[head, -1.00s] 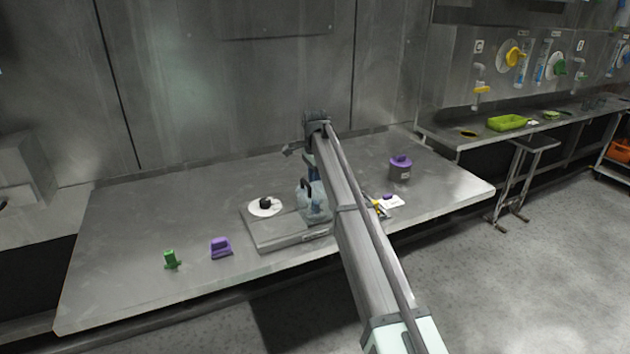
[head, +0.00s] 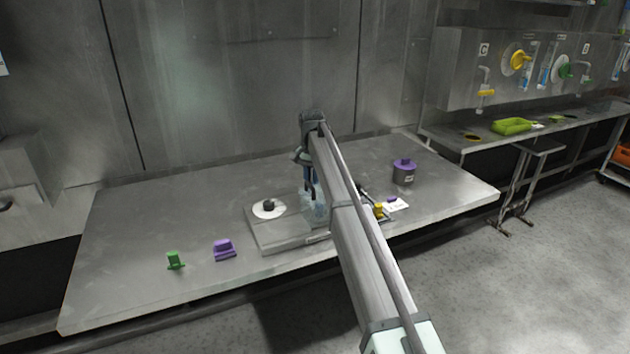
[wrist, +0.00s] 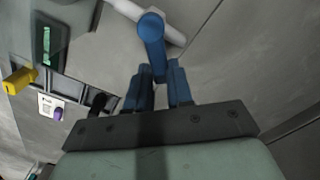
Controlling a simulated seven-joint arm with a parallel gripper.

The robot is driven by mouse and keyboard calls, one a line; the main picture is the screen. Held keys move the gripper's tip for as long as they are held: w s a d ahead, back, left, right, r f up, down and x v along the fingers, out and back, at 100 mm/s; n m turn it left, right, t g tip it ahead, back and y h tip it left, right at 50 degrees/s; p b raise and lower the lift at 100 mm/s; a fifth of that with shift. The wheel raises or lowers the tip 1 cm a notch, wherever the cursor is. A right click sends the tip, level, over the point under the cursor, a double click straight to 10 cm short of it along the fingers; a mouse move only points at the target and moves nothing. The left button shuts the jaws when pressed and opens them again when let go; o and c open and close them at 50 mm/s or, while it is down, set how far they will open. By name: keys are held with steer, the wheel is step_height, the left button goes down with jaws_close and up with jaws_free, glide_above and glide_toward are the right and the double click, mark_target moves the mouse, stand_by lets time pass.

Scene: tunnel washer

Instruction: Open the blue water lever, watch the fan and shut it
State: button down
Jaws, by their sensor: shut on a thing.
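The blue water lever (wrist: 152,32) shows in the wrist view as a rounded blue handle in front of a white pipe (wrist: 172,35). My gripper (wrist: 158,72) has its two blue fingers shut on the lever's near end. In the head view my gripper (head: 311,190) points down over the grey bench unit, and the lever cannot be told apart from the fingers there. A pale translucent blue part (head: 319,213) stands just below the fingers, partly hidden by my arm. I cannot make out the fan for certain.
A white disc with a black knob (head: 268,209) sits on the grey unit (head: 285,238). Green (head: 175,260) and purple (head: 223,250) pieces lie left. A purple-lidded grey pot (head: 404,172) and a yellow part (head: 379,209) are right.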

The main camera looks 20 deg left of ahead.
steer(key=a+n, duration=0.1)
steer(key=n, duration=0.1)
steer(key=a+n, duration=0.1)
steer(key=n, duration=0.1)
steer(key=shift+s+n, duration=0.15)
steer(key=shift+n, duration=0.15)
steer(key=shift+s+a+n, duration=0.2)
steer(key=shift+a+n, duration=0.1)
steer(key=shift+n, duration=0.65)
steer(key=shift+s+a+n, duration=0.15)
steer(key=shift+a+n, duration=0.1)
steer(key=shift+n, duration=0.7)
steer(key=c, duration=1)
jaws_free()
step_height(320, 180, up, 14)
steer(key=shift+f, duration=0.1)
